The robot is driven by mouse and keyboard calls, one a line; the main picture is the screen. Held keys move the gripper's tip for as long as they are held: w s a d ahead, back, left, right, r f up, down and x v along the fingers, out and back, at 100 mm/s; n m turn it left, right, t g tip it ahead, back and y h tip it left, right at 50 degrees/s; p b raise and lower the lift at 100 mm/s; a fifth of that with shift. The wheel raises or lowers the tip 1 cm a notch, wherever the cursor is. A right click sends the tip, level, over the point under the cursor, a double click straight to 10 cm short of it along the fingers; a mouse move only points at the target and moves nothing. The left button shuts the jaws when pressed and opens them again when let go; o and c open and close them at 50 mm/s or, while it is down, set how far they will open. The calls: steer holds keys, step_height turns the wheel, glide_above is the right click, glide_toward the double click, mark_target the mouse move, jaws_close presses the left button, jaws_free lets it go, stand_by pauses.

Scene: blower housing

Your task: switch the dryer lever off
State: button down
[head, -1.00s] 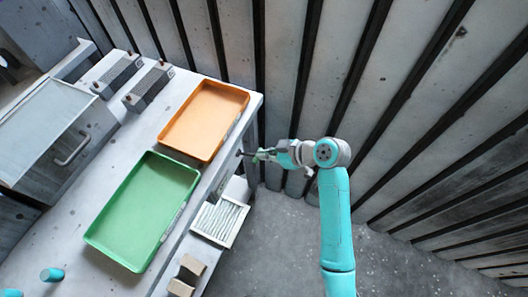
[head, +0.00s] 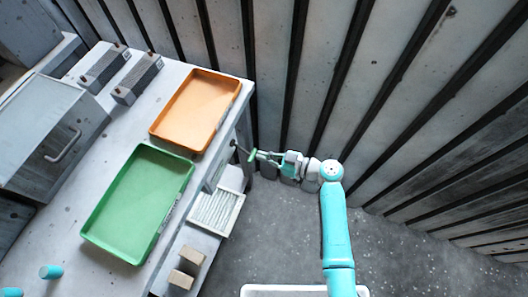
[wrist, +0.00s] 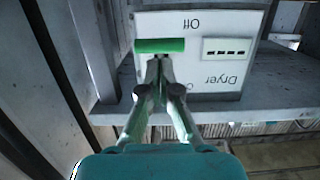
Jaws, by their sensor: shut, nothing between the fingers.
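The dryer panel (wrist: 235,78) is a pale box on the table's side, seen upside down in the wrist view. It reads "Off" at the picture top and "Dryer" at the right; a label lower down is partly hidden by my fingers. The lever's green handle (wrist: 160,45) lies as a horizontal bar just below "Off". My gripper (wrist: 160,68) is shut and empty, its tips right at the bar's lower edge; I cannot tell whether they touch. In the head view, the green handle (head: 252,155) stands off the table's side on a dark rod, with my gripper (head: 262,156) beside it.
An orange tray (head: 237,98) and a green tray (head: 188,185) lie on the table (head: 75,225). A ribbed white filter (head: 217,211) and brown blocks (head: 181,279) are on the lower shelf. A slatted wall (head: 340,90) stands close behind my arm. The floor (head: 270,235) is clear.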

steer(key=shift+a+f, duration=0.25)
steer(key=shift+f, duration=0.75)
steer(key=shift+w+f, duration=0.1)
